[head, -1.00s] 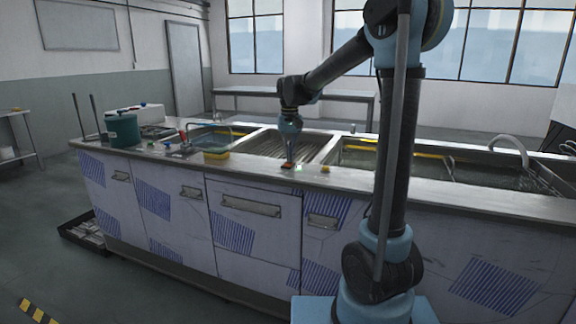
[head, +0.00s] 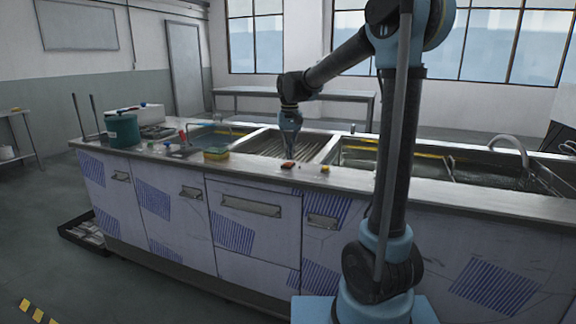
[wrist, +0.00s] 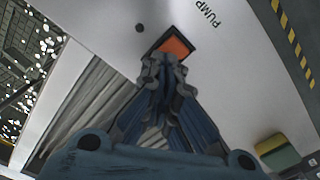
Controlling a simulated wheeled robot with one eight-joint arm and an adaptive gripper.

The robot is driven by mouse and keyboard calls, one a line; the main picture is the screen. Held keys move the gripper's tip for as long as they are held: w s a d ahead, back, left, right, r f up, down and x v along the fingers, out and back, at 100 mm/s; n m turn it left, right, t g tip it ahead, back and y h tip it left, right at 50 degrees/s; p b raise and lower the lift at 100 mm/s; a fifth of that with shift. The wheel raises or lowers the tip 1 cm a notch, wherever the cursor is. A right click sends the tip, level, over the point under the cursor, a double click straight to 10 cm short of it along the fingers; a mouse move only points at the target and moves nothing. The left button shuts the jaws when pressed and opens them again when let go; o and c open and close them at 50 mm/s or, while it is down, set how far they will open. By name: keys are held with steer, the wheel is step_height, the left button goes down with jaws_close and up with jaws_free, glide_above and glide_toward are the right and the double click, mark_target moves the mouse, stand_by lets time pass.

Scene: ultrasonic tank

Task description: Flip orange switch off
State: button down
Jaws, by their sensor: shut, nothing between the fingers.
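The orange switch (head: 287,165) sits in a dark frame on the counter's front ledge. In the wrist view the orange switch (wrist: 178,46) shows beside the printed word PUMP, just beyond my fingertips. My gripper (head: 292,149) points down above the ledge near the switch. In the wrist view my gripper (wrist: 164,62) has its fingers together with nothing between them. The fingertips overlap the near edge of the switch in that view. They appear slightly above it, and I see no clear contact.
Sunken tanks lie behind the ledge, the larger tank (head: 440,164) on the right.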

steer(key=shift+r, duration=2.6)
